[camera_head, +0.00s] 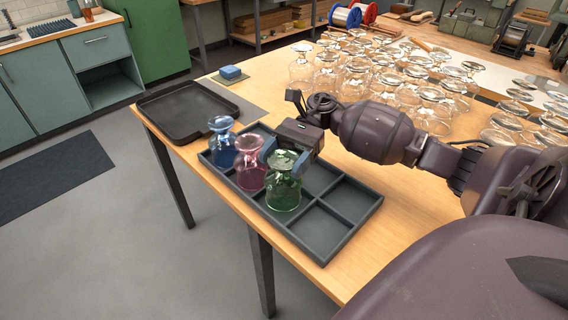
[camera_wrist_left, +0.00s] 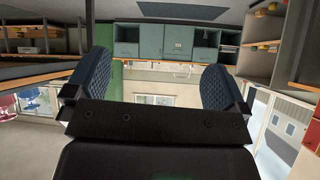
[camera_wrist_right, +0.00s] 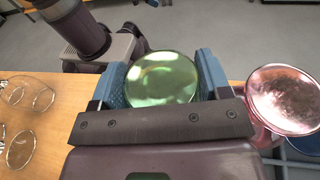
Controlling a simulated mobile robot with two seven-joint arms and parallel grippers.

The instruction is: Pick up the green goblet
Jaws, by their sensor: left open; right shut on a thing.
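The green goblet (camera_head: 284,184) stands upside down in a compartment of the dark divided tray (camera_head: 319,251), or very slightly above it; I cannot tell which. My right gripper (camera_head: 284,160) is shut on the green goblet. In the right wrist view the goblet's round green foot (camera_wrist_right: 161,78) sits between both blue finger pads (camera_wrist_right: 162,82). The pink goblet (camera_head: 250,165) and the blue goblet (camera_head: 222,143) stand upside down in compartments to its left. My left gripper (camera_wrist_left: 160,85) is open and empty in its wrist view; I do not see it in the head view.
Many clear goblets (camera_head: 355,78) stand upside down on the wooden table at the back right. An empty black tray (camera_head: 187,109) lies at the table's left end, with a blue block (camera_head: 230,73) behind it. The divided tray's right compartments are empty.

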